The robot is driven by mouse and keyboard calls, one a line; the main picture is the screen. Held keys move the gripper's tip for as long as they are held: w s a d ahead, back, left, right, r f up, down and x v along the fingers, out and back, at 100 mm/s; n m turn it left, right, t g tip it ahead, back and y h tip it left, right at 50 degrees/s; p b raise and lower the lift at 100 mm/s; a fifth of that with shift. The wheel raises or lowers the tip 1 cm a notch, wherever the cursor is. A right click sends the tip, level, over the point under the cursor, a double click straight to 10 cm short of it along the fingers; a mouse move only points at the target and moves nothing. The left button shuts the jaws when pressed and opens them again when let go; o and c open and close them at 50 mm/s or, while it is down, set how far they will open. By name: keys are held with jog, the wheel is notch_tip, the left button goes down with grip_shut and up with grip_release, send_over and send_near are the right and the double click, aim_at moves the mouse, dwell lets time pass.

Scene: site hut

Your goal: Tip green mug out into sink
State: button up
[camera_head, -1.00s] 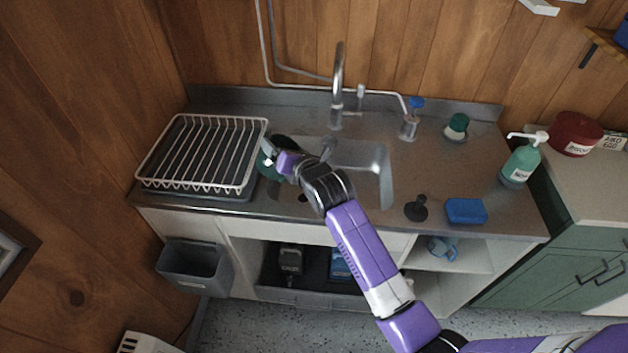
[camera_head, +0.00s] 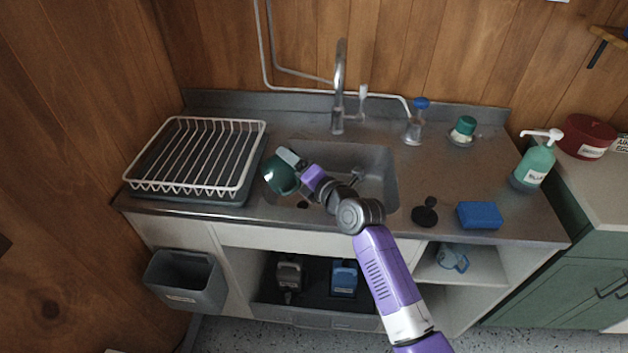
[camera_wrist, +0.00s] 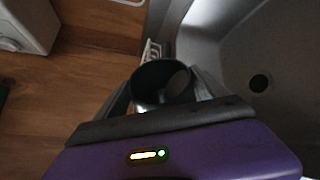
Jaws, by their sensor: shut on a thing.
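The green mug (camera_head: 279,175) is in my gripper (camera_head: 290,164), over the left end of the sink in the head view. My gripper is shut on it. In the wrist view the mug (camera_wrist: 160,84) sits between the fingers of my gripper (camera_wrist: 165,95), and I look partly into its dark inside. A lighter patch shows in there; I cannot tell what it is. The steel sink (camera_head: 378,165) lies under and to the right of the mug. Its drain (camera_wrist: 259,82) shows in the wrist view. The mug looks tilted in the head view.
A white dish rack (camera_head: 190,187) stands left of the sink. The tap (camera_head: 338,90) rises behind it. A black plunger-like thing (camera_head: 425,214), a blue sponge (camera_head: 480,215) and a green pump bottle (camera_head: 534,165) stand to the right. A grey bin (camera_head: 186,282) hangs below left.

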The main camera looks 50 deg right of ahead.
jog(key=shift+d, duration=0.1)
jog(key=shift+s+d+r+m+t, duration=0.15)
jog(key=shift+m+t, duration=0.25)
jog(key=shift+m, duration=0.4)
jog(key=shift+s+d+f+m+b, duration=0.15)
jog(key=shift+d+f+m+b, duration=0.15)
jog(key=shift+b, duration=0.55)
jog(key=shift+r, duration=0.3)
jog(key=shift+d+b, duration=0.1)
jog(key=shift+b, duration=0.2)
jog(key=shift+s+d+m+t+b, duration=0.3)
jog(key=shift+d+m+t+b, duration=0.15)
jog(key=shift+b, duration=0.95)
jog(key=shift+r+m+b, duration=0.1)
jog(key=shift+m+b, duration=0.35)
jog(key=shift+b, duration=0.45)
jog(key=shift+s+d+b, duration=0.1)
jog(key=shift+b, duration=0.45)
